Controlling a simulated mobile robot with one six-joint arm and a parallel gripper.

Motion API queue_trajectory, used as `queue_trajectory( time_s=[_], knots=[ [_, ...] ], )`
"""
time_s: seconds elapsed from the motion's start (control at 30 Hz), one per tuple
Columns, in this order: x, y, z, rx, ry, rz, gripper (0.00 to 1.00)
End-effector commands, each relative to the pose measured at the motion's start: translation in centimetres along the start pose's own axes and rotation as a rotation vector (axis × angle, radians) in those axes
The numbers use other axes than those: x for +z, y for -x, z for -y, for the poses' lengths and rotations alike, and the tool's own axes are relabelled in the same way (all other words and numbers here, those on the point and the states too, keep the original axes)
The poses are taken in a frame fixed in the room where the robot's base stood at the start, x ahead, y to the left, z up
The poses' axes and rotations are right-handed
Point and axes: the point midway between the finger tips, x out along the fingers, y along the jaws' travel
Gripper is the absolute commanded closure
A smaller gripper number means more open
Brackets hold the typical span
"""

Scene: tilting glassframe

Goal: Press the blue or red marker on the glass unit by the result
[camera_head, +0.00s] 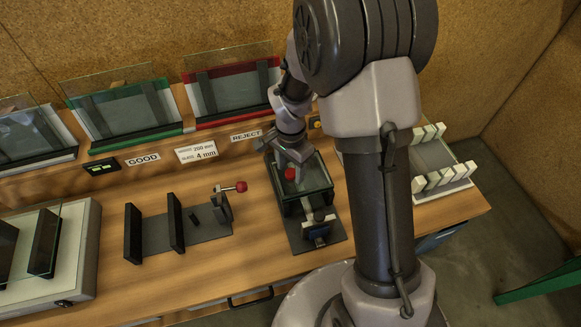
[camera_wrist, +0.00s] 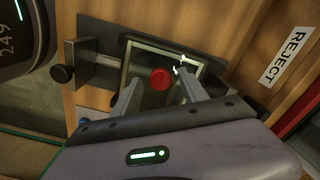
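A square glass unit (camera_head: 316,181) with a dark frame lies in a dark fixture on the wooden bench, below the REJECT label. It also shows in the wrist view (camera_wrist: 153,102). A round red marker (camera_head: 290,174) appears on or just over the glass; in the wrist view the red marker (camera_wrist: 160,79) shows between my fingertips, with a gap on each side. My gripper (camera_wrist: 157,87) is open, its two grey fingers spread above the glass. Whether the marker touches the glass is unclear. I cannot make out a separate blue marker.
A red-edged rack (camera_head: 232,92) stands behind the REJECT label (camera_head: 246,135), and a green-edged rack (camera_head: 125,112) behind the GOOD label (camera_head: 143,159). A clamp (camera_head: 319,228) sits at the fixture's front. A red-knobbed jig (camera_head: 190,238) is left. A white slotted rack (camera_head: 435,160) is right.

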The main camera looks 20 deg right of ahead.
Motion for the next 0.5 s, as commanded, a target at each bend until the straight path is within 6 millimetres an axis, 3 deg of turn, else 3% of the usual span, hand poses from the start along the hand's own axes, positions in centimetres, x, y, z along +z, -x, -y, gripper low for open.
queue_trajectory(
  time_s=[0.33,0.5],
  knots=[
    [0.0,0.4,0.0,-0.001,0.000,0.000,0.47],
    [-0.1,3.8,0.1,-0.004,0.001,-0.002,0.47]
  ],
)
